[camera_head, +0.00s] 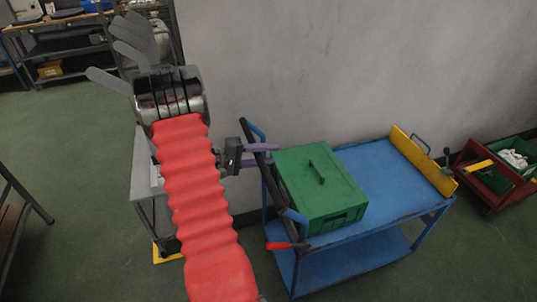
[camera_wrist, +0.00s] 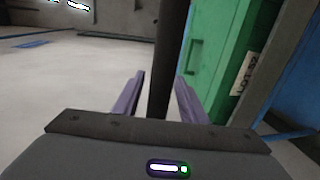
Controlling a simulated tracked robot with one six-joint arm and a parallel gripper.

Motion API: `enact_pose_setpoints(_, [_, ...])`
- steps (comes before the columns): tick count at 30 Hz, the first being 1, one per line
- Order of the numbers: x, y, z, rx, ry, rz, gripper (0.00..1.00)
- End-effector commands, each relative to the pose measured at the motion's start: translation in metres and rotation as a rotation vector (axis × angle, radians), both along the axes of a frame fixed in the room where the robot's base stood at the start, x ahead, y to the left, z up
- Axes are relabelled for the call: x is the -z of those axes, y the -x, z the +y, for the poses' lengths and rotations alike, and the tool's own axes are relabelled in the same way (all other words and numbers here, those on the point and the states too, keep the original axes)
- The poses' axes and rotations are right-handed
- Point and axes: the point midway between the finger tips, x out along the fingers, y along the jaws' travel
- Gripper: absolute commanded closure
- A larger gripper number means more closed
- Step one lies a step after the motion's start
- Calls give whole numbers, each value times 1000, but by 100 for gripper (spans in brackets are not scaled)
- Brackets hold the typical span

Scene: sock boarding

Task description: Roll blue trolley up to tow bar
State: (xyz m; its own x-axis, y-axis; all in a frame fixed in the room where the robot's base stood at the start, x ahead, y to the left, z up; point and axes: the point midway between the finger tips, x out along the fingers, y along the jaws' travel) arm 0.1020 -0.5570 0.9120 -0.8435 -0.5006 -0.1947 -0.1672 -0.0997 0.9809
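The blue trolley (camera_head: 374,172) stands along the wall, with a blue top deck, a lower shelf and a dark push handle (camera_head: 265,172) at its left end. My gripper (camera_head: 270,154) is at this handle, its purple fingers reaching to either side of the bar. In the wrist view the fingers (camera_wrist: 161,82) stand apart with the dark handle bar (camera_wrist: 164,50) between them, and narrow gaps seem to show. Whether either finger touches the bar is unclear. A dark-knobbed upright lever (camera_head: 447,160) is at the trolley's right end; I cannot tell if it is the tow bar.
A green lidded box (camera_head: 318,187) sits on the trolley's left half. A yellow end board (camera_head: 422,163) closes its right end. A dark red cart (camera_head: 487,178) with a green crate (camera_head: 517,150) stands farther right. The grey wall (camera_head: 340,70) runs behind. Green floor is open at left.

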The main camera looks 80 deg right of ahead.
Motion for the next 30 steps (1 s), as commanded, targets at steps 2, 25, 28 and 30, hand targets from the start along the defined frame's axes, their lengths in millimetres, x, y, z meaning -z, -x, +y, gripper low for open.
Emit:
enact_pose_setpoints(2, [1,3,-1,1,0,0,61])
enact_pose_setpoints(25, [1,3,-1,1,-1,-2,98])
enact_pose_setpoints(28, [2,3,-1,1,-2,-1,100])
enact_pose_setpoints(30, [2,3,-1,1,-2,-1,100])
